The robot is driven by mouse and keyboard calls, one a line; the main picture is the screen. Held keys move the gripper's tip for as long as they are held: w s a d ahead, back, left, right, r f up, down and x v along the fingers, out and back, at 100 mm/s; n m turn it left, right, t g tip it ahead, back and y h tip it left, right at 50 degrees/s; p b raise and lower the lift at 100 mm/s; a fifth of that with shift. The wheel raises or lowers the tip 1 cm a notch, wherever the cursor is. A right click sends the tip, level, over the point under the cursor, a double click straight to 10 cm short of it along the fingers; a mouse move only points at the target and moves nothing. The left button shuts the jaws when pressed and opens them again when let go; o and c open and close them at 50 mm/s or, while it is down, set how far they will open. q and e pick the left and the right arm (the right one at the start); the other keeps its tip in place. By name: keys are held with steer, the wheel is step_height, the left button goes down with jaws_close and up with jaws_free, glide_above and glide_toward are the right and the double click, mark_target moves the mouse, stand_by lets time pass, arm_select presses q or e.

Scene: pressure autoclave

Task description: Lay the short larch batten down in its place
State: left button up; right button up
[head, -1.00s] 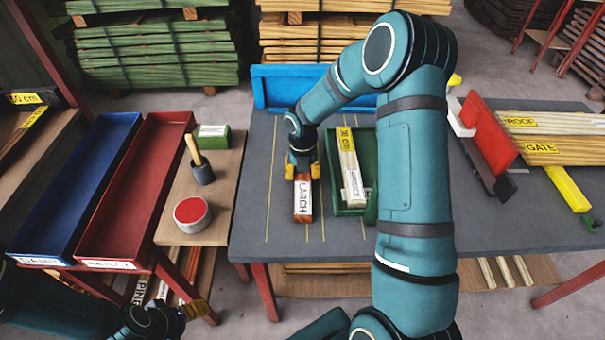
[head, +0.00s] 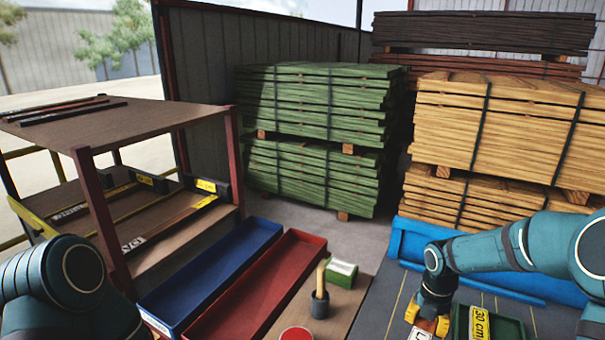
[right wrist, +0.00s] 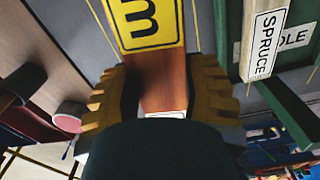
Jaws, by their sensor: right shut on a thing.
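The larch batten is reddish brown with a yellow number label, seen in the right wrist view (right wrist: 165,78). In the head view only its white-labelled end (head: 419,334) shows at the bottom edge. My right gripper (head: 429,324) is shut on it, with a yellow finger on each side, over the grey table. It also shows in the right wrist view (right wrist: 160,95). Whether the batten touches the table I cannot tell. My left arm shows at the lower left of the head view, but its gripper is out of the picture.
A green tray (head: 512,328) with a spruce batten marked 30 cm (head: 480,324) lies right of my right gripper. A wooden rack (head: 120,125) with yellow cm labels stands farther left.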

steer(key=a+m, duration=0.1)
steer(key=m, duration=0.1)
steer(key=a+m, duration=0.1)
steer(key=m, duration=0.1)
steer(key=shift+s+a+m, duration=0.15)
steer(key=shift+a+m, duration=0.15)
steer(key=shift+a, duration=0.05)
steer(key=s+a+m, duration=0.3)
steer(key=a+m, duration=0.8)
steer(key=m, duration=1.2)
steer(key=shift+s+r+m, duration=0.2)
steer(key=shift+m, duration=0.1)
steer(key=shift+d, duration=0.15)
